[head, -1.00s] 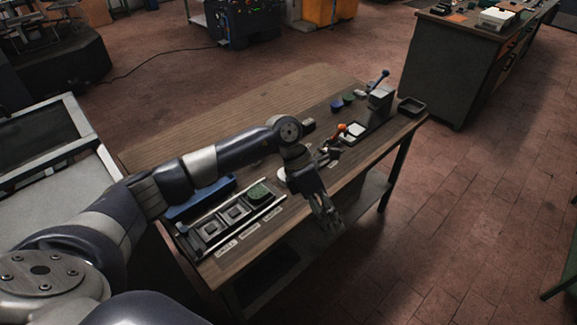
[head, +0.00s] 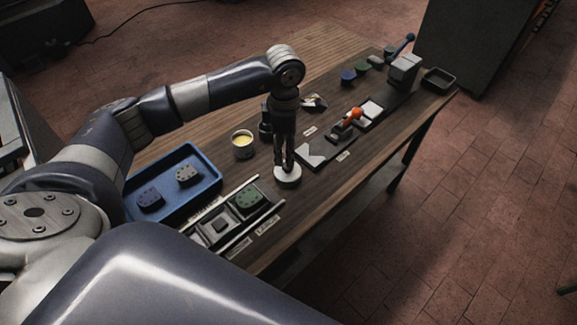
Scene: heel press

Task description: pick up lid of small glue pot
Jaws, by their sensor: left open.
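The small glue pot (head: 242,144) stands without a lid on the wooden table, showing pale yellow glue inside. A white round lid (head: 288,178) lies on the table to the right of the pot, near the row of fixtures. My left gripper (head: 284,165) points straight down over the lid, its fingers open at the lid's middle. The fingers hide part of the lid, and I cannot tell whether they touch it. My right gripper is not in view.
A blue tray (head: 206,165) with two dark pieces sits left of the lid. A rail fixture (head: 213,235) with a green piece (head: 249,198) lies in front. A dark board with an orange-handled tool (head: 354,114) and a grey press block (head: 404,67) stand toward the right.

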